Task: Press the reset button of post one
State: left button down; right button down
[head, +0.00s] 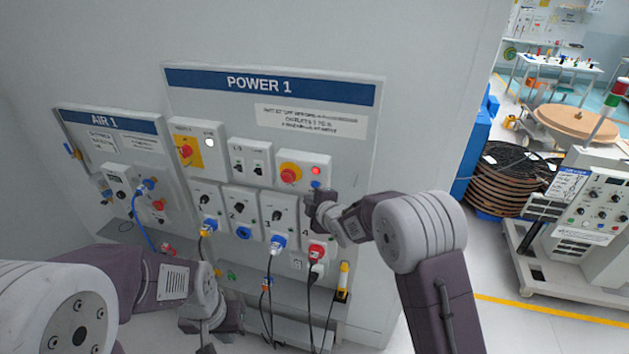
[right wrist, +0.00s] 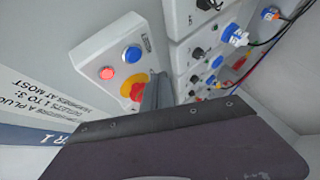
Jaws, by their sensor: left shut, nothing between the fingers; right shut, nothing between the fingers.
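The blue button (head: 316,184) sits below a lit red lamp (head: 316,171) on a white box of the POWER 1 panel, beside a red mushroom button (head: 290,173) on yellow. In the right wrist view the blue button (right wrist: 132,54) is in plain sight beside the lit red lamp (right wrist: 106,73). My right gripper (head: 312,203) is shut and empty just below that box in the head view. In the right wrist view its fingers (right wrist: 156,92) partly cover the red mushroom button (right wrist: 134,90). My left gripper (head: 208,335) is shut and empty, low in front of the panel.
The AIR 1 panel (head: 108,124) is at the left. Numbered sockets with plugs and hanging cables (head: 270,285) lie below the box. A red rotary switch on yellow (head: 187,151) is at the upper left. Cable reels (head: 500,178) and a grey console (head: 592,208) stand at the right.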

aim_at(315, 185)
pick_arm(q)
jog(key=shift+s+d+r, duration=0.1)
jog(key=shift+r, duration=0.5)
pick_arm(e)
jog(key=w, duration=0.1)
jog(key=w+d, duration=0.1)
jog(key=w, duration=0.1)
jog(key=shift+d, duration=0.15)
dwell(1.4)
jog(key=shift+w+d, duration=0.1)
jog(key=shift+w, duration=0.3)
